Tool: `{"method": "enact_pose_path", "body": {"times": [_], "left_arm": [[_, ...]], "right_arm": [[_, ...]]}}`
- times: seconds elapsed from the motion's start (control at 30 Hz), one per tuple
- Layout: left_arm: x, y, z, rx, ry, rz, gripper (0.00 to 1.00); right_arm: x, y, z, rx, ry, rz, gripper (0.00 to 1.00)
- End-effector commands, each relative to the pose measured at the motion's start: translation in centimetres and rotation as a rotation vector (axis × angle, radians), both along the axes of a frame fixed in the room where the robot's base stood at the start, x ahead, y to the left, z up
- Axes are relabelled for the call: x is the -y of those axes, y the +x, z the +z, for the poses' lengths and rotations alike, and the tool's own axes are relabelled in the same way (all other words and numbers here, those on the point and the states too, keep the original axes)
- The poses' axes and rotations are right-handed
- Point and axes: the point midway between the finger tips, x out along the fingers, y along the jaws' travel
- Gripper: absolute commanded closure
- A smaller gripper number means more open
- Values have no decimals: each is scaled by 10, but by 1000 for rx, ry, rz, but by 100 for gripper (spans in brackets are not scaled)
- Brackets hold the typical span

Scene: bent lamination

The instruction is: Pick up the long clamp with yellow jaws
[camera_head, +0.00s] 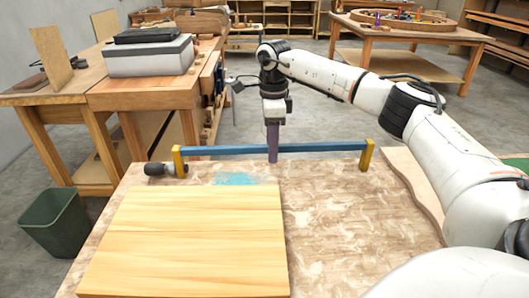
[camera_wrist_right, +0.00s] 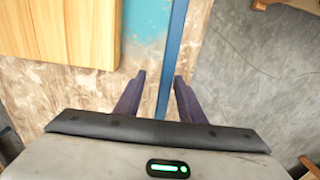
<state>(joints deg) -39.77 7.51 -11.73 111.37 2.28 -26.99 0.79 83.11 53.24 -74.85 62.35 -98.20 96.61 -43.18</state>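The long clamp has a blue bar (camera_head: 225,150) and yellow jaws (camera_head: 366,154). It lies along the far edge of the worktable, with a dark handle (camera_head: 160,169) at its left end. My right gripper (camera_head: 273,157) points down at the middle of the bar. In the right wrist view the blue bar (camera_wrist_right: 174,52) runs between the two purple fingers of the right gripper (camera_wrist_right: 160,80), with a gap on each side. The right gripper is open. My left gripper is not in view.
A light wooden panel (camera_head: 185,240) lies on the mottled worktable (camera_head: 345,220), near a blue patch (camera_head: 234,179). A wavy wooden piece (camera_head: 412,185) lies on the right. A workbench (camera_head: 140,91) and green bin (camera_head: 56,220) stand at left. The tabletop right of the panel is clear.

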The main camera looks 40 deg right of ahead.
Motion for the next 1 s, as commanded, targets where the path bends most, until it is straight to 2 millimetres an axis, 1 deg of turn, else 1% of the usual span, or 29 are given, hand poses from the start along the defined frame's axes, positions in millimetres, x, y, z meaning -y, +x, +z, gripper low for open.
{"method": "enact_pose_path", "body": {"times": [0.17, 0.33, 0.43, 0.53, 0.73, 0.77, 0.8, 0.97, 1.0], "left_arm": [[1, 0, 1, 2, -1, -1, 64], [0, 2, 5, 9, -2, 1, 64], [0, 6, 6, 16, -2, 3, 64], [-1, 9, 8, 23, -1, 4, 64], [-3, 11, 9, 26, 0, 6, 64], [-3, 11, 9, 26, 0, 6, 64], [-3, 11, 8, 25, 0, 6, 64], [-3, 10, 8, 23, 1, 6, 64], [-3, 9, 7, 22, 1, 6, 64]], "right_arm": [[1, 1, -14, -2, 0, 0, 64], [7, 4, -40, -3, 0, -2, 64], [6, 4, -52, -2, 1, 0, 64], [6, 4, -58, -1, 1, 0, 64], [6, 4, -58, 1, 1, 0, 64], [6, 4, -58, 1, 1, 0, 66], [6, 4, -58, 1, 1, 0, 72], [6, 4, -58, 1, 1, 0, 100], [6, 4, -58, 1, 1, 0, 100]]}}
